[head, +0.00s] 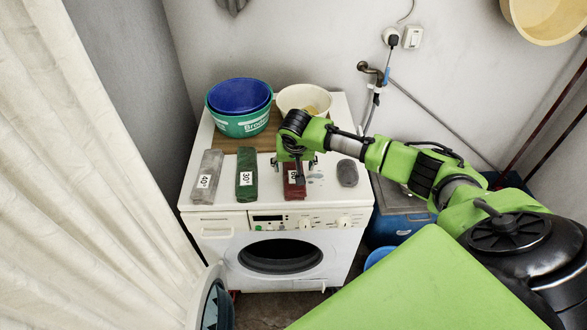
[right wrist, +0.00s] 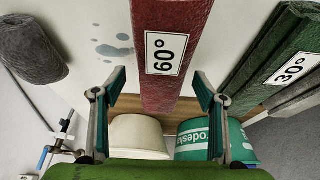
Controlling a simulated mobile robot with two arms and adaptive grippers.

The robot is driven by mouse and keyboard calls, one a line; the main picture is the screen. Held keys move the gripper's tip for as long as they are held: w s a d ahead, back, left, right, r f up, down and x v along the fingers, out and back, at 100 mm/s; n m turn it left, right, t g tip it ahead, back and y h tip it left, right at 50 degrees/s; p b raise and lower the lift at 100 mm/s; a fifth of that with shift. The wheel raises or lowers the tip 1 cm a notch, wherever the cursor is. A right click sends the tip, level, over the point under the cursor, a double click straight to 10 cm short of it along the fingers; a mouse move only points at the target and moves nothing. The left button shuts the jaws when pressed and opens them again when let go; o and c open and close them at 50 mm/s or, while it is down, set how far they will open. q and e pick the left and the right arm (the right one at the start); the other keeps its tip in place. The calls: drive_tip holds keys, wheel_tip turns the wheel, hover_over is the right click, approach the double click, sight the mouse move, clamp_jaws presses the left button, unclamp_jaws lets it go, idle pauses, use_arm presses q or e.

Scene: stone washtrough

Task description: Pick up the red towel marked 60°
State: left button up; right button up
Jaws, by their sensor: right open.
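The red towel (head: 294,190) marked 60° lies folded on top of the washing machine, near its front edge. In the head view my right gripper hides much of it. In the right wrist view the red towel (right wrist: 170,20) shows with its white 60° label, running down between the two fingers. My right gripper (head: 297,167) is over the towel, open. In the right wrist view the gripper (right wrist: 160,84) has one finger on each side of the towel, and both look apart from it. My left gripper is not in view.
A dark grey roll (head: 347,173) lies to the right. Behind stand a green tub (head: 240,126) with a blue basin and a cream bowl (head: 305,92).

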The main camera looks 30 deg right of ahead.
drive_tip(key=shift+x, duration=0.95)
drive_tip(key=shift+r, duration=0.1)
drive_tip(key=c, duration=1.3)
drive_tip(key=shift+w, duration=0.1)
